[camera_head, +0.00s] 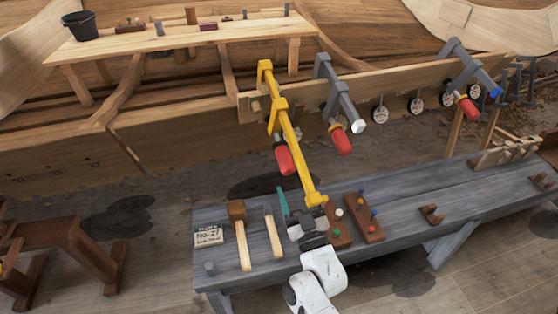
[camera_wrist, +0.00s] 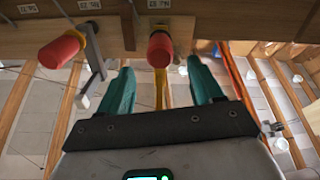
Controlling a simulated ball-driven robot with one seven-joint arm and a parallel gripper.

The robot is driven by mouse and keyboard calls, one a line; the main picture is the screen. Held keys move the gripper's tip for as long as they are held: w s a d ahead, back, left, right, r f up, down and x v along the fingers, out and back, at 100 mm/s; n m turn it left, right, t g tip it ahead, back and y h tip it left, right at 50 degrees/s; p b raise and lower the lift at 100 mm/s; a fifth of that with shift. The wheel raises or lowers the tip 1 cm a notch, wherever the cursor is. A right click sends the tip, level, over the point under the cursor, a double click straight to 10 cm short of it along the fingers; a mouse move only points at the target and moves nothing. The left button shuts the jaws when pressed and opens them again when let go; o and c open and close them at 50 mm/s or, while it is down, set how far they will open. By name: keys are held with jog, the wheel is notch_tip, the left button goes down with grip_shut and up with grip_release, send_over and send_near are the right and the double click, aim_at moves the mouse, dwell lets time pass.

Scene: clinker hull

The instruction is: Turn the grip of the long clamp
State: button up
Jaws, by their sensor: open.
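The long clamp (camera_head: 291,135) is yellow, with a long bar slanting down from the hull plank toward the bench, and a red grip (camera_head: 284,160). My gripper (camera_head: 298,197) is below the grip, above the bench; one teal finger shows there, and the other seems hidden by the yellow bar. In the wrist view, my gripper (camera_wrist: 159,70) is open, with its two teal fingers spread. The red grip (camera_wrist: 160,48) appears just beyond the fingertips, in line with the gap. Nothing is between the fingers except a view of the yellow bar (camera_wrist: 160,88) behind.
Two grey clamps (camera_head: 337,95) (camera_head: 470,72) with red grips hang along the plank to the right; a grey clamp's red grip (camera_wrist: 62,50) is left in the wrist view. The grey bench (camera_head: 405,197) below holds mallets (camera_head: 240,235) and peg blocks (camera_head: 367,215).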

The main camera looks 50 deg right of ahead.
aim_at(284, 160)
jog(key=p+x, duration=0.1)
jog(key=x, duration=0.8)
jog(key=shift+w+d+r+p, duration=0.1)
jog(key=shift+p, duration=0.25)
jog(key=c, duration=1.1)
jog(key=shift+o, duration=0.2)
jog(key=shift+m, duration=0.4)
